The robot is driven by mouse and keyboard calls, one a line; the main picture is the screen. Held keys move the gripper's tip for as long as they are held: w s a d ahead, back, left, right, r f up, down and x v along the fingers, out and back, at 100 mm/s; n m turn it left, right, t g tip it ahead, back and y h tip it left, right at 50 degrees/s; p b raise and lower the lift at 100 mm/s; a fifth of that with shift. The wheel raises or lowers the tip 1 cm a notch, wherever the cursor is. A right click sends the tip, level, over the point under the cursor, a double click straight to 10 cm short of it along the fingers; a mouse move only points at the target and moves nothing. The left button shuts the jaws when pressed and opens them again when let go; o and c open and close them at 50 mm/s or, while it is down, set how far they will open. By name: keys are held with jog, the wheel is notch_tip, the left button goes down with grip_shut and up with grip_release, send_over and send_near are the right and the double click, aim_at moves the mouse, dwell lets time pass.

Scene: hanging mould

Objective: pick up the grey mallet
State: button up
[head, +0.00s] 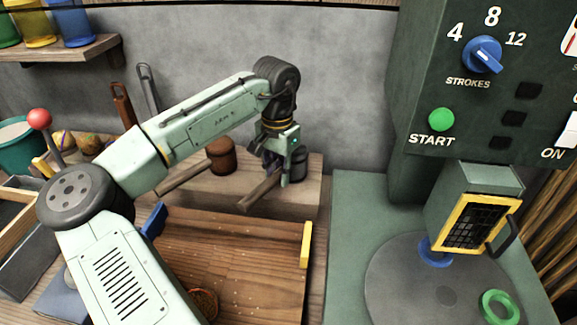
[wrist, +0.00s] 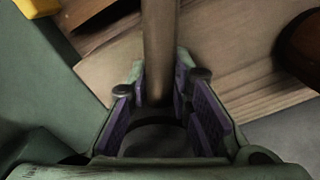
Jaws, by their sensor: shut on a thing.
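The grey mallet has a wooden handle (head: 260,191) that slants to the lower left and a dark grey head (head: 298,164) behind my gripper. My gripper (head: 281,173) points down at the shelf and is shut on the handle close to the head. In the wrist view the handle (wrist: 160,45) runs up the picture from between the purple finger pads of my gripper (wrist: 165,112). Part of the dark head (wrist: 157,142) shows below them. I cannot tell whether the mallet touches the shelf.
A brown mallet (head: 221,155) lies to the left on the same wooden shelf (head: 225,187). A wooden board (head: 235,255) with a yellow end piece (head: 306,245) is in front. The green press (head: 480,90) with its round plate (head: 400,285) stands on the right. A grey wall is behind.

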grip_shut()
jog(key=shift+r, duration=0.15)
